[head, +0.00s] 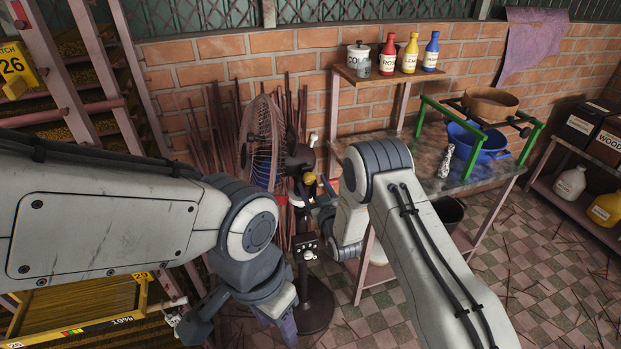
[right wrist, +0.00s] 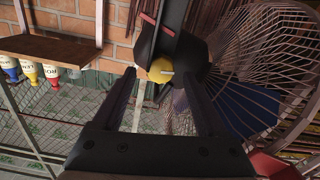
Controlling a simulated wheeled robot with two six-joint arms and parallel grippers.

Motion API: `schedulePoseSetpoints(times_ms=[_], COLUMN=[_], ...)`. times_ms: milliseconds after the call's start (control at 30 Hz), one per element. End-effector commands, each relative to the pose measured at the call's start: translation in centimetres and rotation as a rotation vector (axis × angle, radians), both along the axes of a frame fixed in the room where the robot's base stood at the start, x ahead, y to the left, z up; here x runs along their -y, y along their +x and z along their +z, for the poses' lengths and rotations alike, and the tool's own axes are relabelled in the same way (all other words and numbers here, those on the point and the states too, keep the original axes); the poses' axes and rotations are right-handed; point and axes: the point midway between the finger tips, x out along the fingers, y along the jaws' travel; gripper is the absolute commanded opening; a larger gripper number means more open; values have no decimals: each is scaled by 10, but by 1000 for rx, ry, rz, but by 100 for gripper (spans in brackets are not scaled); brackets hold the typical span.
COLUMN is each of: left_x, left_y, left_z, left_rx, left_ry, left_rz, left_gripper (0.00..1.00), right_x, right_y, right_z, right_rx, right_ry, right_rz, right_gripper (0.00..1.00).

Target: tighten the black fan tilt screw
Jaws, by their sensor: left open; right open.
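A standing fan with a dark wire cage (head: 262,142) and dark motor housing (head: 299,156) stands left of the metal table in the head view. Its cage also shows at the right of the right wrist view (right wrist: 262,65). My right gripper (head: 314,193) is open at the fan's neck, just below the housing. In the right wrist view a round yellow part (right wrist: 160,69) on the dark fan body (right wrist: 163,35) shows between and beyond the fingertips. I cannot make out the black tilt screw for sure. My left gripper (head: 240,326) is open, low and left of the fan's base.
A metal table (head: 460,170) with a green frame (head: 470,130) and a blue pot (head: 478,146) stands right of the fan. Bottles (head: 410,54) stand on a wooden shelf. A rack (head: 90,60) stands at the left.

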Motion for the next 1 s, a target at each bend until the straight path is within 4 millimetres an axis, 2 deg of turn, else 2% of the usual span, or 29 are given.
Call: schedulePoseSetpoints(times_ms=[200, 567, 767, 800, 1000], left_x=[0, 0, 0, 0, 0], left_y=[0, 0, 0, 0, 0], left_z=[7, 7, 7, 7, 5], left_rx=[0, 0, 0, 0, 0], left_ry=[0, 0, 0, 0, 0], left_rz=[0, 0, 0, 0, 0], left_gripper=[50, 50, 50, 50, 50], right_x=[-6, -8, -7, -8, -7], right_y=[19, 23, 23, 23, 23], right_z=[0, -1, 0, 0, -1], right_rx=[0, -2, -1, -1, -5], right_ry=[0, -1, 0, 0, 11], right_rz=[0, 0, 0, 0, 0], right_gripper=[75, 75, 3, 0, 0])
